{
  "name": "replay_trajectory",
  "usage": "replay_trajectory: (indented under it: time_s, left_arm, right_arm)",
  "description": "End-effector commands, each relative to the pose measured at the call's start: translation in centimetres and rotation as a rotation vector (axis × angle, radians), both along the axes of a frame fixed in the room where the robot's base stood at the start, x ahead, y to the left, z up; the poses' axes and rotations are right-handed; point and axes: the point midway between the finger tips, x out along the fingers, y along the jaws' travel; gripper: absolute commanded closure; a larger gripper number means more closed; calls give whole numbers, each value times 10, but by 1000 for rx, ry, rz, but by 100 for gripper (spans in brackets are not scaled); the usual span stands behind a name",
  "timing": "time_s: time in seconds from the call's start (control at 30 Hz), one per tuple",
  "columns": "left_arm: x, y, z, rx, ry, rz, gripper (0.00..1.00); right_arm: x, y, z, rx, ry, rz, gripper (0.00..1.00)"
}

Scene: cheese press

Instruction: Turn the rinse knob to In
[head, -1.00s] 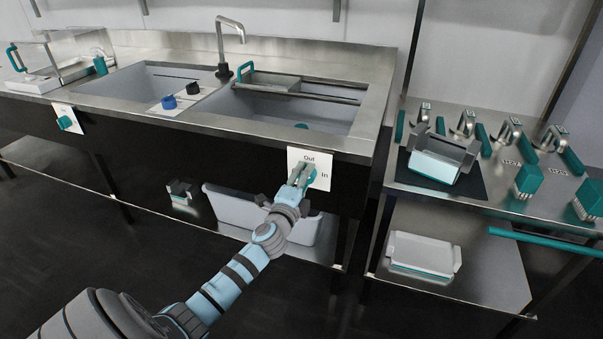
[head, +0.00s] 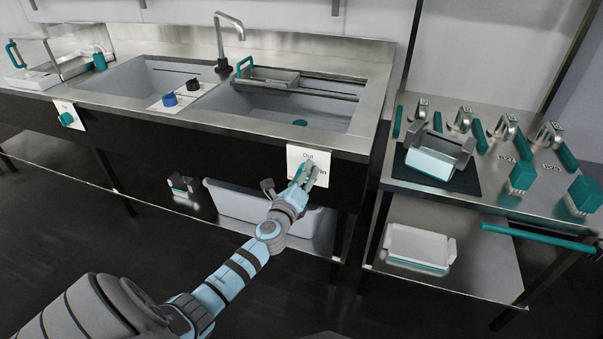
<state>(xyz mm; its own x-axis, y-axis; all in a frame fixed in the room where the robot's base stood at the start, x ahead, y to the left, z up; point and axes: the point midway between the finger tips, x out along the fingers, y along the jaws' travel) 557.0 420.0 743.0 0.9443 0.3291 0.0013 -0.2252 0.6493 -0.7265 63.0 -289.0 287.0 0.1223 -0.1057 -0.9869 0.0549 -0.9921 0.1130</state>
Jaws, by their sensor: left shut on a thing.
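The rinse knob's white plate (head: 310,156) is on the dark front panel of the sink unit, below the right basin, with the words "Out" at its top and "In" at its right. My left gripper (head: 306,173) is in front of this plate, shut on the knob. The fingers cover most of the knob, so its exact pointing direction is hard to tell. My right gripper is not in view.
A second teal knob (head: 67,118) is on a plate at the far left of the sink front. A grey tub (head: 250,208) stands on the shelf below. A steel side table (head: 408,187) with press parts stands at the right.

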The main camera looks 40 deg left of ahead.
Motion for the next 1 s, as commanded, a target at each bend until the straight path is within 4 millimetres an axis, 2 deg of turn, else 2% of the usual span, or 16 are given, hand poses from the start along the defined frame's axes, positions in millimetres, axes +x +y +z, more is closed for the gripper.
replay_trajectory:
  time_s: [0.57,0.6,0.7,0.73,1.0]
  left_arm:
    - [-1,0,-4,39,20,-1,89]
    - [-1,0,-4,37,20,0,60]
    - [-1,0,-3,38,20,1,44]
    - [-1,0,-3,38,19,1,41]
    - [-1,0,-2,39,17,1,41]
  right_arm:
    - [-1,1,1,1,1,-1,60]
    - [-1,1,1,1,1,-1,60]
    - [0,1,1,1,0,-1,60]
    - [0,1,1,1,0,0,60]
    - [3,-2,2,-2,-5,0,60]
